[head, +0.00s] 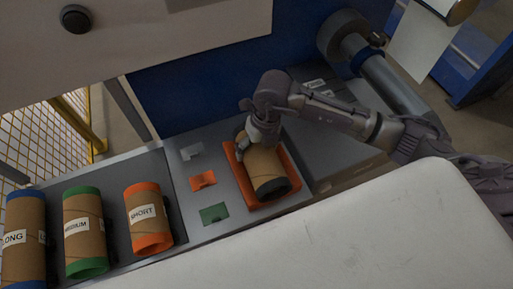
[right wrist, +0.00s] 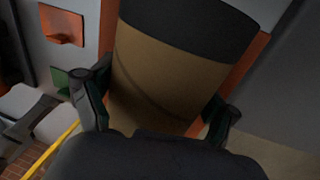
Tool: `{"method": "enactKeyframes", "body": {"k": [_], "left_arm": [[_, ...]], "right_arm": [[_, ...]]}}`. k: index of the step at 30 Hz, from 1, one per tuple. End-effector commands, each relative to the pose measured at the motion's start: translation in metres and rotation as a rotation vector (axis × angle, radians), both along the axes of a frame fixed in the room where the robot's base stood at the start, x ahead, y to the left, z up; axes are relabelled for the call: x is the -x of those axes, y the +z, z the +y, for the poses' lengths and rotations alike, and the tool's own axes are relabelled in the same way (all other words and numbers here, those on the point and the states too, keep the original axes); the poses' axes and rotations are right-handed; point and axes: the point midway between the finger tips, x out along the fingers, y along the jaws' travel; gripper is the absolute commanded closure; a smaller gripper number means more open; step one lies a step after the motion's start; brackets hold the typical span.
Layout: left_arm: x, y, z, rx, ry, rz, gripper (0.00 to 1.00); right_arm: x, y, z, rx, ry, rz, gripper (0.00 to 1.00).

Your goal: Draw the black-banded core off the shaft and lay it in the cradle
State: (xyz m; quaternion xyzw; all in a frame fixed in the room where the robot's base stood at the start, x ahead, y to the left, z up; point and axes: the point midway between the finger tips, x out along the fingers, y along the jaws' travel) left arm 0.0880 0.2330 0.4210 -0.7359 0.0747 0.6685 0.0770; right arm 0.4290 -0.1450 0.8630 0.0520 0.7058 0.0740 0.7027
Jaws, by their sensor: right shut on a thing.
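The black-banded core (head: 263,164) is a brown cardboard tube with a black band at its near end. It lies in or just over the orange cradle (head: 286,201); I cannot tell whether it bears on it. My right gripper (head: 258,143) is shut on the core near its far end, from above. In the right wrist view the core (right wrist: 165,75) sits between the two fingers (right wrist: 155,112), its black band away from the palm. The shaft (head: 375,75) is a grey cylinder at the upper right, with no core around it. My left gripper is not in view.
Cores labelled LONG (head: 25,245), MEDIUM (head: 84,230) and SHORT (head: 147,217) lie on the dark tray at left. Small grey (head: 191,151), orange (head: 203,180) and green (head: 214,213) pieces sit left of the cradle. A pale slab (head: 330,240) fills the foreground.

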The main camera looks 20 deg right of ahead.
Motion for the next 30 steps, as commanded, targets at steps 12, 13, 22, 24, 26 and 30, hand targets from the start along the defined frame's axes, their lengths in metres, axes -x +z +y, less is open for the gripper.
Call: {"method": "enactKeyframes", "body": {"k": [12,13,22,24,26,30], "left_arm": [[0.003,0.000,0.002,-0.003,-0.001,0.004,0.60],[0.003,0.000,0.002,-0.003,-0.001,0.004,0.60],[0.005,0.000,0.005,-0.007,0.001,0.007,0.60],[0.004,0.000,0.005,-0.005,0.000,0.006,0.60],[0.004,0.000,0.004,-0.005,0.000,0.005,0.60],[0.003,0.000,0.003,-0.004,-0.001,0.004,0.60]], "right_arm": [[0.000,0.001,0.000,0.000,0.000,-0.001,0.00],[0.000,0.001,0.000,0.000,0.000,-0.001,0.00],[-0.001,0.014,-0.002,0.000,0.000,-0.004,0.00],[-0.001,0.026,-0.005,-0.001,0.000,-0.005,0.00],[-0.002,0.038,-0.007,0.001,-0.001,-0.006,0.00],[-0.002,0.069,-0.013,0.001,0.000,-0.006,0.00]]}}
